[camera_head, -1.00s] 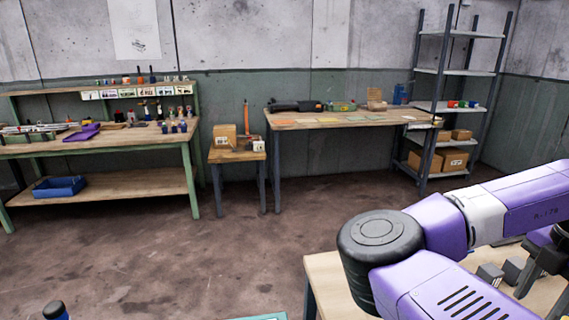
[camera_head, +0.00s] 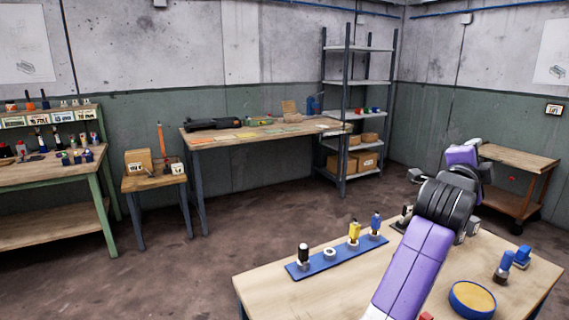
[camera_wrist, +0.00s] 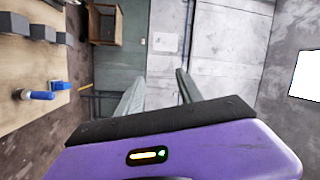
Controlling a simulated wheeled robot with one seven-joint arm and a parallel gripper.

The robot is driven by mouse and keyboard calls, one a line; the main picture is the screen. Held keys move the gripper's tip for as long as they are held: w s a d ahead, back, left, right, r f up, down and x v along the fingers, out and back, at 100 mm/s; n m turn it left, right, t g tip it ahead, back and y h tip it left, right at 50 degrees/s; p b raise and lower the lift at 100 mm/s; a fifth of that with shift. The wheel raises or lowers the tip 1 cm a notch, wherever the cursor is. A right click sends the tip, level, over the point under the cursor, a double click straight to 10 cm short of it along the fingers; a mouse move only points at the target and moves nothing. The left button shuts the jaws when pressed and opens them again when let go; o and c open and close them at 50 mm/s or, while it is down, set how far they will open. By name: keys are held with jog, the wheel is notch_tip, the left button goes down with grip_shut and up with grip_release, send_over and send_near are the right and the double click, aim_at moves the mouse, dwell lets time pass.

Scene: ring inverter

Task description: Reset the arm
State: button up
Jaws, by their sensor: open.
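My purple arm (camera_head: 420,250) rises over the near wooden table (camera_head: 335,293) in the head view and bends at a black joint. Its far end is partly hidden behind that joint, so the fingers cannot be made out there. In the wrist view my gripper (camera_wrist: 158,88) has its two grey fingers apart with nothing between them. The table lies off to the left in the wrist view, apart from the fingers.
A blue strip (camera_head: 340,257) on the near table carries a black-topped, a yellow and a blue piece and a white ring. A round blue-rimmed yellow pad (camera_head: 472,298) and blue-topped pieces (camera_head: 505,265) sit right. A wooden cart (camera_head: 525,160) stands behind; open floor lies left.

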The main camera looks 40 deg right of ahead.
jog(key=w+a+f+n+t, duration=0.1)
jog(key=w+a+n+t, duration=0.9)
jog(key=a+n+t, duration=0.55)
jog(key=a+f+n+t+y, duration=0.5)
jog(key=a+f+n+y, duration=0.55)
jog(key=a+n, duration=0.4)
jog(key=s+a+f+n+g+y, duration=0.1)
jog(key=s+a+f+n+y, duration=0.1)
jog(key=s+a+f+y, duration=0.25)
jog(key=s+a+f+n+y, duration=0.1)
jog(key=s+a+f+y, duration=0.15)
jog(key=a+f, duration=0.45)
jog(key=s+a+f+g, duration=0.2)
jog(key=s+a+f, duration=0.2)
jog(key=s, duration=0.4)
jog(key=s+a+f+m+g+y, duration=0.1)
jog(key=s+a+f+g, duration=0.2)
jog(key=s+a+f, duration=0.2)
jog(key=s, duration=0.3)
jog(key=shift+s+a+f+g, duration=0.2)
jog(key=shift+s+g, duration=0.1)
jog(key=shift+g, duration=0.05)
